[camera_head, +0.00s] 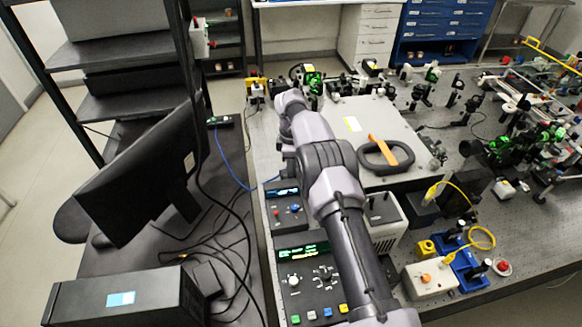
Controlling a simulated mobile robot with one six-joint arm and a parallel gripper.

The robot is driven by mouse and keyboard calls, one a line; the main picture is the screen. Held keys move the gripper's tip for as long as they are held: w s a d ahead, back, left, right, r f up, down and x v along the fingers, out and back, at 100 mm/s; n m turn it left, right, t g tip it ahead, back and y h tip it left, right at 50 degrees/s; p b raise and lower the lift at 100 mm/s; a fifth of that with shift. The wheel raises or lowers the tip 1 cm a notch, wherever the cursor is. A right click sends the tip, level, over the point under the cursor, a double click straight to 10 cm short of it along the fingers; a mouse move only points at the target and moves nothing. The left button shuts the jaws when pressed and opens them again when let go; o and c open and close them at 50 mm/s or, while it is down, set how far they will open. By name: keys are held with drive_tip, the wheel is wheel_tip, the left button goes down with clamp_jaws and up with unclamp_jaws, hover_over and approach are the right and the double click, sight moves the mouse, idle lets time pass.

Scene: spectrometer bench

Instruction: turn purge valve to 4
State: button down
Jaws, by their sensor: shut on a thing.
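No part in view can be made out for certain as the purge valve, and no number 4 is readable. A control panel (311,295) at bottom centre has a green-lit display, a light round knob (293,281), a second dial (325,273) with small marks beside my arm, and coloured buttons along its front. My arm rises from the bottom over the bench and covers part of both units. My gripper cannot be made out; the arm hides it or it lies outside the view.
A large grey box (370,118) bears a black loop handle with an orange bar across it. A white box (385,225), blue trays and yellow cables lie right of my arm. Optics crowd the back and right. A monitor (145,180) and loose cables are left.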

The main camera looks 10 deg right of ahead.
drive_tip(key=shift+m, duration=0.3)
drive_tip(key=m+b, duration=0.1)
drive_tip(key=m, duration=0.2)
drive_tip(key=shift+m, duration=0.4)
drive_tip(key=m, duration=0.4)
drive_tip(key=shift+m, duration=0.3)
drive_tip(key=c, duration=1.3)
unclamp_jaws()
drive_tip(key=shift+c, duration=0.2)
wheel_tip(320, 180, up, 18)
drive_tip(key=p, duration=0.5)
drive_tip(key=shift+f, duration=0.25)
